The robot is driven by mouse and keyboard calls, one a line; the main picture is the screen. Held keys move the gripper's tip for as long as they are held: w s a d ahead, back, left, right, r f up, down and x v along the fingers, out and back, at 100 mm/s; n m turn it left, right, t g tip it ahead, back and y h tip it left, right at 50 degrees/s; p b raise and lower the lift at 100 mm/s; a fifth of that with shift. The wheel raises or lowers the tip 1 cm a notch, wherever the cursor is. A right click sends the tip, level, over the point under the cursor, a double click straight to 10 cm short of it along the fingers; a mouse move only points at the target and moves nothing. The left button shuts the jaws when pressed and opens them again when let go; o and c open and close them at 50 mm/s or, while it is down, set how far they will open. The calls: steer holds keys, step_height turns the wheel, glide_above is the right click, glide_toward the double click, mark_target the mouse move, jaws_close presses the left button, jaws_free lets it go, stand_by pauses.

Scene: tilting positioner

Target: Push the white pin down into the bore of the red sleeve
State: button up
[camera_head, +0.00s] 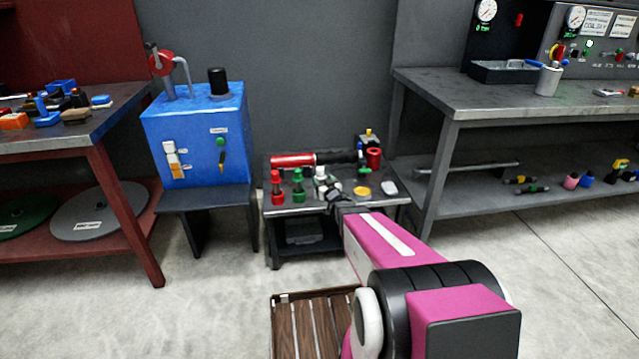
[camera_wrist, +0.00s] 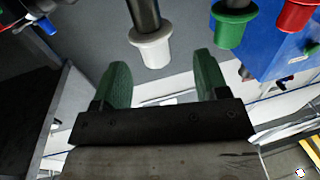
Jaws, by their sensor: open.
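The white-headed pin (camera_head: 320,175) stands near the front of the small dark table. In the wrist view, its white flanged head (camera_wrist: 152,48) and dark shank show just beyond the fingertips, roughly between them and apart from both. My gripper (camera_wrist: 157,75) is open and empty, with green fingers either side. In the head view my gripper is beside the white pin, partly hidden by my arm. A short red cylinder (camera_head: 374,157), possibly the red sleeve, stands at the table's back right. I cannot see its bore. A red-headed piece (camera_head: 277,182) stands at the front left.
A green-headed piece (camera_head: 298,184) stands close beside the white pin. A red cylinder with a black end (camera_head: 293,160) lies behind. A yellow disc (camera_head: 362,191) and a pale object (camera_head: 388,187) lie to the right. A blue box (camera_head: 198,135) stands left.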

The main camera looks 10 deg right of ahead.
mark_target(322, 177)
steer(key=w, duration=0.5)
steer(key=shift+w+f, duration=0.3)
steer(key=shift+f, duration=0.1)
steer(key=shift+w+a, duration=0.2)
steer(key=shift+w, duration=0.3)
steer(key=shift+s, duration=0.1)
steer(key=shift+r, duration=0.1)
steer(key=c, duration=1.1)
